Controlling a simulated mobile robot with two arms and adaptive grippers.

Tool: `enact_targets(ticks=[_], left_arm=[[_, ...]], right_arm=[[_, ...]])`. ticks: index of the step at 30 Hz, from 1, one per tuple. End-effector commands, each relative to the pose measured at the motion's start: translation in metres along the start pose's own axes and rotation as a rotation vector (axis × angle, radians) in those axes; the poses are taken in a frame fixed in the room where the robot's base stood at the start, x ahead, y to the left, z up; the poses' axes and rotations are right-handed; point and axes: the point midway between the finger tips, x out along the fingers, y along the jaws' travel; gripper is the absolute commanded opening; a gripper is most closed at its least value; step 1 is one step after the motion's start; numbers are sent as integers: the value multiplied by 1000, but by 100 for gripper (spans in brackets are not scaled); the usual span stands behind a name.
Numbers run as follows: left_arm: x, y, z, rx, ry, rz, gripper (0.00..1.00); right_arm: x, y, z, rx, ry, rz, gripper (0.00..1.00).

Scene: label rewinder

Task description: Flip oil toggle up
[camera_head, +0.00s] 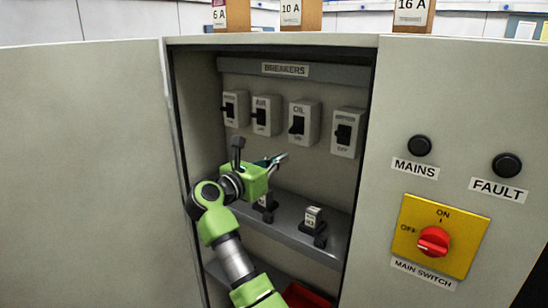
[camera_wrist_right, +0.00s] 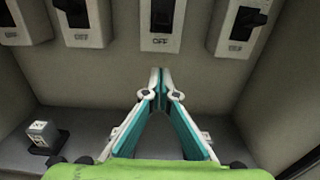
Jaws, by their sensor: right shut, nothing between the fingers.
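The oil breaker (camera_head: 304,122) is a white box, third from left in a row inside the open cabinet, under an OIL label. Its black toggle (camera_head: 297,125) sits low on the face and seems to point down. In the right wrist view, the breaker straight ahead (camera_wrist_right: 160,40), with its lower end lettered OFF, appears to be the oil one; its top is cut off. My right gripper (camera_head: 283,157) is shut and empty, below and in front of the oil breaker, apart from it. In the wrist view its fingertips (camera_wrist_right: 160,72) meet below that breaker. My left gripper is not in view.
The air breaker (camera_head: 266,116) is left of the oil one and another breaker (camera_head: 348,132) is right. A shelf (camera_head: 290,228) with small black-based blocks (camera_head: 313,217) lies below. Cabinet walls close in the sides. A red main switch (camera_head: 433,241) is on the right front panel.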

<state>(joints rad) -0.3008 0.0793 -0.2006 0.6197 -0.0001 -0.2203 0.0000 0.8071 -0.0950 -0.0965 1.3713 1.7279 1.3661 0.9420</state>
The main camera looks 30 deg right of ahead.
Motion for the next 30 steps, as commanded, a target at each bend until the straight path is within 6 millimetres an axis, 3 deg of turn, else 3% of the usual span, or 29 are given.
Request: enact_targets(ticks=[3, 8, 9, 15, 30], left_arm=[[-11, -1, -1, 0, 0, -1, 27], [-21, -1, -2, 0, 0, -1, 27], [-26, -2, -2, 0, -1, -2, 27], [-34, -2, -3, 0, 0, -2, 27], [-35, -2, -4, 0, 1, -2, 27]], right_arm=[[29, -1, 5, -2, -4, -4, 0], [58, -1, 7, -1, -3, -2, 0], [51, 0, 18, 3, -5, 2, 0], [43, 0, 36, 1, -2, -1, 0], [41, 0, 39, 1, 1, 0, 0]])
